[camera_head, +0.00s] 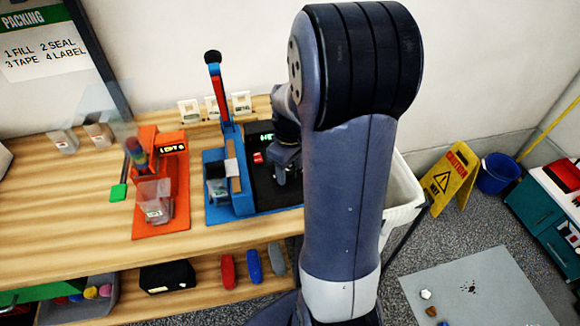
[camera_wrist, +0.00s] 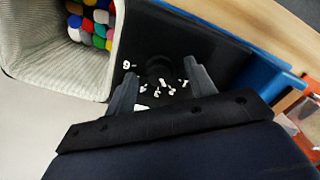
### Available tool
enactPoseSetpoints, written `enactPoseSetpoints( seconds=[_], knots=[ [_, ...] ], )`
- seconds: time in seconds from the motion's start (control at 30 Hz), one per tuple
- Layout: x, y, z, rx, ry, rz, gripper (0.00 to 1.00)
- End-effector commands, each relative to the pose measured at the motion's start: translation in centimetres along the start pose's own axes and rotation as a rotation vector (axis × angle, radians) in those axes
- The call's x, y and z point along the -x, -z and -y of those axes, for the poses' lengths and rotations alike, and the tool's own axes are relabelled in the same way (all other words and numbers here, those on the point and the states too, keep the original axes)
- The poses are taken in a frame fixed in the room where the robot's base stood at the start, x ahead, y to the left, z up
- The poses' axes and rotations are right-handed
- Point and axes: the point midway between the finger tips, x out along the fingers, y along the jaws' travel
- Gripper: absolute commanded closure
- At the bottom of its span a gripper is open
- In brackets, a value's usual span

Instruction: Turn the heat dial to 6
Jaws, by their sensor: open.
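The heat dial (camera_wrist: 159,66) is a dark round knob on a black panel (camera_wrist: 205,45), ringed by white digits, in the wrist view. My gripper (camera_wrist: 163,73) is open, with one finger on each side of the dial area. I cannot tell whether the fingers touch the knob, nor where the dial points. In the head view my gripper (camera_head: 285,172) is over the black panel (camera_head: 263,192) of the blue sealing station (camera_head: 242,205). A small green display (camera_head: 266,138) and a red button (camera_head: 257,157) show there. My arm hides the dial in that view.
The blue station's upright lever (camera_head: 219,92) stands left of the panel. An orange station (camera_head: 180,190) is further left on the wooden bench (camera_head: 60,190). A white bin (camera_head: 405,190) is at the bench's right end; its colourful contents show in the wrist view.

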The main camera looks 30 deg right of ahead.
Motion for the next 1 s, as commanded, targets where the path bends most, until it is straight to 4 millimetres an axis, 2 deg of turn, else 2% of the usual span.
enactPoseSetpoints(
  seconds=[0.17, 0.7, 1.0],
  knots=[
    [0.00, 0.00, 0.00, 0.000, 0.000, 0.000, 0.48],
    [0.04, 0.00, 0.00, 0.000, 0.000, 0.000, 0.91],
    [0.05, 0.00, 0.00, -0.035, 0.000, 0.000, 0.92]
  ],
)
